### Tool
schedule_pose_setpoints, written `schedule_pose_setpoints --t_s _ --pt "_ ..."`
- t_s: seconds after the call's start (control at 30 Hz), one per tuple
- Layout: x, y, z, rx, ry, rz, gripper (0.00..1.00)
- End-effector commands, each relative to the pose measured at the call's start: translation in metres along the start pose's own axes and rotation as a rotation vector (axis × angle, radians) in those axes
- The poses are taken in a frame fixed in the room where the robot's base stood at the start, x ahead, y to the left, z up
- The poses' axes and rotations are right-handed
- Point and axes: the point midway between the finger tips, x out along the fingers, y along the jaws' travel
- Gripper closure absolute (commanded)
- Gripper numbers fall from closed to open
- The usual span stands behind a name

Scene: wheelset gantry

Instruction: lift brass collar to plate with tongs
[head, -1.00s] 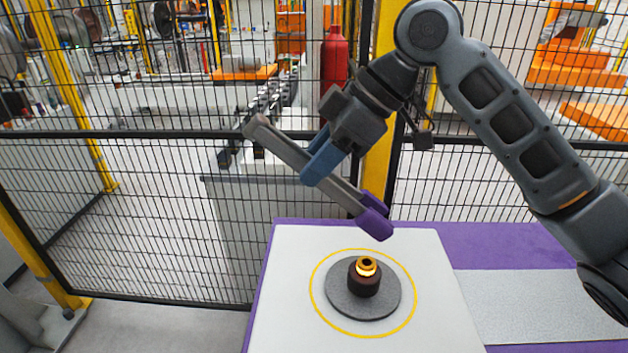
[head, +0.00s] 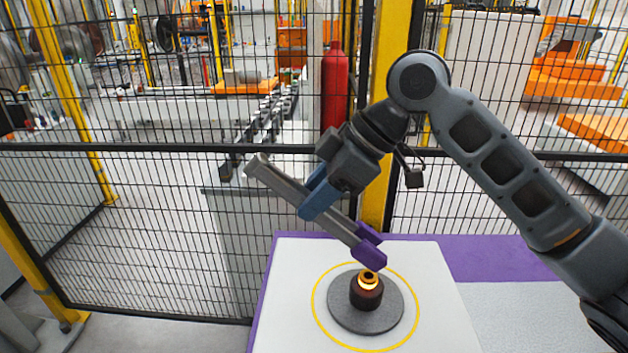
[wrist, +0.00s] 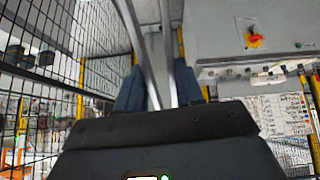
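The brass collar (head: 368,280) sits on top of a dark cylinder (head: 366,297), with a bright glow around its lower part. The cylinder stands on a round dark grey disc (head: 350,318) inside a yellow ring on the white panel. My gripper (head: 314,202), with blue fingers, is shut on the grey tongs (head: 283,182). The tongs slant down to the right, and their purple tips (head: 369,249) are just above the collar, apparently clear of it. The wrist view shows the tong arms (wrist: 165,60) between my blue fingers; the collar is not visible there.
A speckled grey plate (head: 530,310) lies right of the white panel (head: 290,290), on a purple-topped table (head: 480,255). A black mesh fence with a yellow post (head: 378,190) stands behind. A red cylinder (head: 334,90) is beside the post.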

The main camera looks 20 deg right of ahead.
Motion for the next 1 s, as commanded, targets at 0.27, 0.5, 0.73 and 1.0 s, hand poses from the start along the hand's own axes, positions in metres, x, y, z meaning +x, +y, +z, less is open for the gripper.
schedule_pose_setpoints --t_s 0.27,0.5,0.73,1.0 --pt "0.023 -0.001 0.018 0.001 0.000 0.001 0.68" --pt "0.039 -0.002 0.029 0.000 0.002 0.001 0.68" --pt "0.048 -0.003 0.036 0.000 0.002 0.000 0.68" --pt "0.050 -0.003 0.038 -0.001 0.001 0.001 0.68"
